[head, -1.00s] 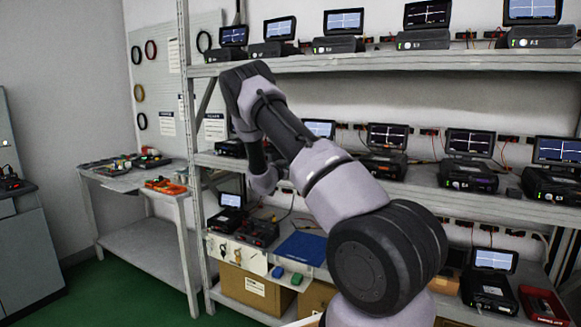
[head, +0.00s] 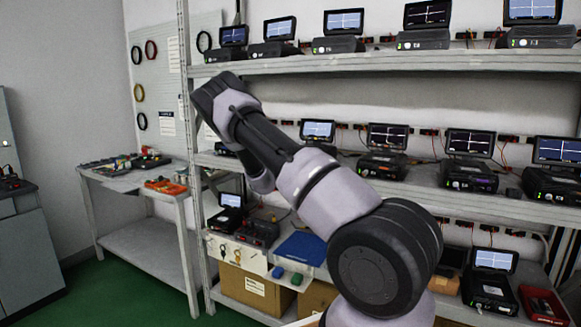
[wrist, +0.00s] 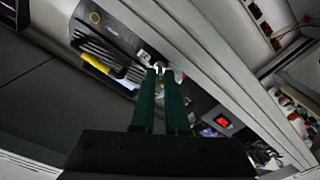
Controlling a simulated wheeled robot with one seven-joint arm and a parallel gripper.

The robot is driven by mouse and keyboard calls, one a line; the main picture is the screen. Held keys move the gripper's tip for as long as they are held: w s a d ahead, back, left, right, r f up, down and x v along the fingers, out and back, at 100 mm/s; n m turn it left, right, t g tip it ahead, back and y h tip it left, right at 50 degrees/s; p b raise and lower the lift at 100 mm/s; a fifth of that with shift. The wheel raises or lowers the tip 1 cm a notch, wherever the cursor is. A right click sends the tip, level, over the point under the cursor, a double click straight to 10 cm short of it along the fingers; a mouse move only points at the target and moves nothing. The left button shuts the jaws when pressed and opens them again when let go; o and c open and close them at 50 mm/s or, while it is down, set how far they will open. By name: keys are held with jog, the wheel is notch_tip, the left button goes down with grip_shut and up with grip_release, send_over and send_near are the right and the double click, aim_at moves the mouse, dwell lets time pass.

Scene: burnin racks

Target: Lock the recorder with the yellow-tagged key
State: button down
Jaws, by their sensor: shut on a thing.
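My gripper (wrist: 160,78) shows in the wrist view with its two dark green fingers close together. It is shut on a small metallic piece, seemingly the key (wrist: 159,70), at the fingertips. Most of the key is hidden, and I cannot make out its tag. A dark recorder (wrist: 112,48) with a vented face lies beyond the fingertips. A yellow strip (wrist: 97,63) shows against it; I cannot tell whether it is part of the recorder. Whether the key touches the recorder is unclear. In the head view my arm hides the gripper.
Recorders with screens line the rack's upper (head: 420,64) and middle shelves. A white panel with hanging keys (head: 237,253) stands on the low shelf, beside a blue mat (head: 302,248). A side table (head: 128,182) with tools stands left. A red light (wrist: 223,121) glows near my fingers.

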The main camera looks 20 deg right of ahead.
jog(key=shift+f+n, duration=0.1)
jog(key=shift+n, duration=1)
jog(key=c, duration=1.3)
grip_release()
jog(key=shift+a, duration=0.1)
jog(key=v, duration=1)
jog(key=shift+s+a, duration=0.25)
jog(key=shift+s, duration=0.05)
